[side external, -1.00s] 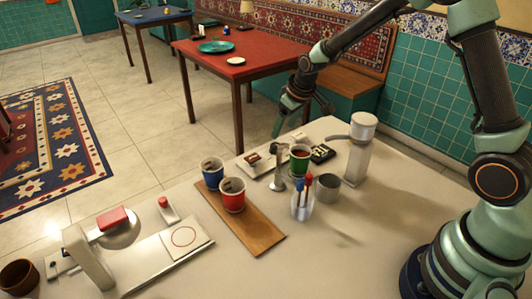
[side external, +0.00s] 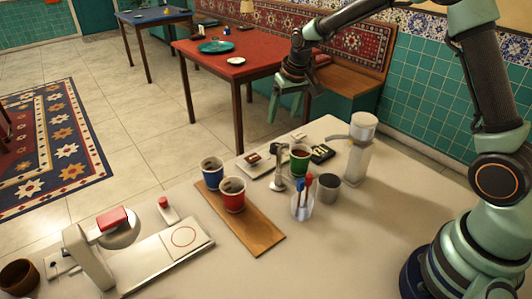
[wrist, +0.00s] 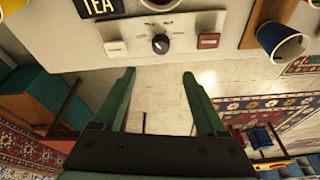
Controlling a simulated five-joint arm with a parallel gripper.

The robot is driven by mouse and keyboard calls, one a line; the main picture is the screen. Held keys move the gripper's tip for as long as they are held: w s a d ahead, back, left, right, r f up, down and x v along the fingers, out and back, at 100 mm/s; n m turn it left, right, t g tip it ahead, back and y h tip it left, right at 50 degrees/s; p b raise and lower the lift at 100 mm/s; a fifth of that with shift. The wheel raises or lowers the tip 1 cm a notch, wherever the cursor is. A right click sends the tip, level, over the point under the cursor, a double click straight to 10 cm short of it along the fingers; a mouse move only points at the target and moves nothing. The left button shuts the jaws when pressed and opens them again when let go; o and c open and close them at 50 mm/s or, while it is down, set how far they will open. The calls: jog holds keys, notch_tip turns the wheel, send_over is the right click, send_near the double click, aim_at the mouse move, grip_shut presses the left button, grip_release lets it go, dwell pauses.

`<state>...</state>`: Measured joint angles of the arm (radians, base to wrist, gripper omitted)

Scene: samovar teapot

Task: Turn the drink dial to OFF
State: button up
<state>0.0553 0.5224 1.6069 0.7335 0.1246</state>
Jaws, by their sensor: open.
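The drink dial (wrist: 160,44) is a dark round knob on a pale panel in the wrist view. Small lettering around it is too small to read, and I cannot tell its setting. A white switch (wrist: 116,46) is left of it and a brown-red button (wrist: 208,40) right. My gripper (wrist: 159,75) is open and empty, its fingertips apart from the dial and just below it in the picture. In the side view my gripper (side external: 288,108) hangs in the air beyond the counter's far edge; I cannot make out the dial there.
A black TEA sign (wrist: 98,8) is near the dial. On the counter stand a blue cup (side external: 212,172), a red cup (side external: 232,195), a green cup (side external: 299,160), a pen holder (side external: 302,207) and a tall grinder (side external: 358,155). A red table (side external: 240,62) is behind.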

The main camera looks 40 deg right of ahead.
aim_at(276, 145)
jog(key=w+f+m+g, duration=0.1)
jog(key=f+m, duration=0.2)
jog(key=w+f+m+g, duration=0.1)
jog(key=f+m, duration=0.2)
jog(key=f, duration=0.1)
jog(key=w+f+m+g, duration=0.1)
jog(key=f+m, duration=0.3)
jog(key=shift+f, duration=0.15)
dwell(0.3)
jog(key=shift+c, duration=0.3)
grip_shut()
